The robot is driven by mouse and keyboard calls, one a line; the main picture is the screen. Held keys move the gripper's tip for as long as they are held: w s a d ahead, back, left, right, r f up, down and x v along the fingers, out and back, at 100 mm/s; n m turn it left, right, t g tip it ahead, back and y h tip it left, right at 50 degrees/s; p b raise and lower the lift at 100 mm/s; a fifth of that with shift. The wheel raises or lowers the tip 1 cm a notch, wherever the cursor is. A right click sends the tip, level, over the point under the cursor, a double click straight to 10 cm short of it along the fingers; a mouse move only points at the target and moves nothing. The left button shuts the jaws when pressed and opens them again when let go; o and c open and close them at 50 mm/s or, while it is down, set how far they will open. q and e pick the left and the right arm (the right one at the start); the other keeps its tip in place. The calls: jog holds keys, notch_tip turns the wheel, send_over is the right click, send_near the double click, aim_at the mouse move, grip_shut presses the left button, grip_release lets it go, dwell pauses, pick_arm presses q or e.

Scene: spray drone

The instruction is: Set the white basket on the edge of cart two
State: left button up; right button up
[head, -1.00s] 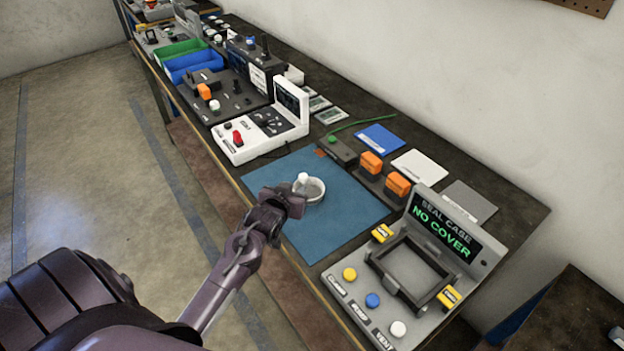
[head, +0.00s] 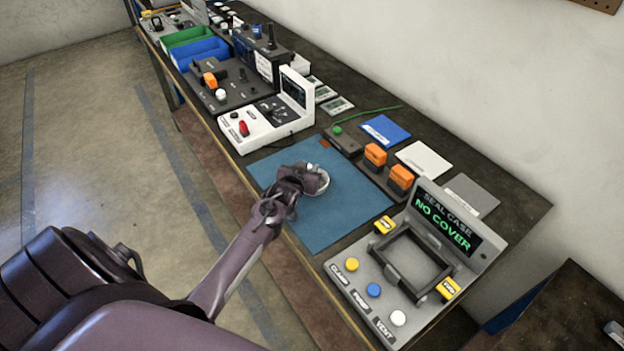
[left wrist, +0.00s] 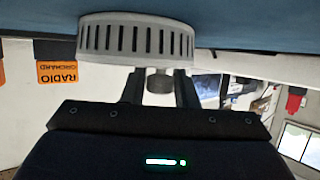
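The white basket (head: 323,183) is on the blue mat (head: 335,222) in the head view, partly hidden by my left gripper (head: 312,178). In the left wrist view the basket (left wrist: 125,38) is a low round slotted drum, close to the blue surface, with a grey knob (left wrist: 159,82) facing my gripper. The two fingers of the left gripper (left wrist: 160,88) stand on either side of this knob. I cannot tell whether they press on it. My right gripper is not in view. No cart labelled two can be made out.
The seal case station (head: 400,290), reading NO COVER, stands right of the mat. A white console (head: 265,125) stands left of it. Orange-topped parts (head: 375,155) and flat cards (head: 423,158) lie behind. A dark surface (head: 570,310) is at the lower right.

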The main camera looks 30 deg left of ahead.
pick_arm(q)
jog(key=shift+c, duration=0.5)
grip_shut()
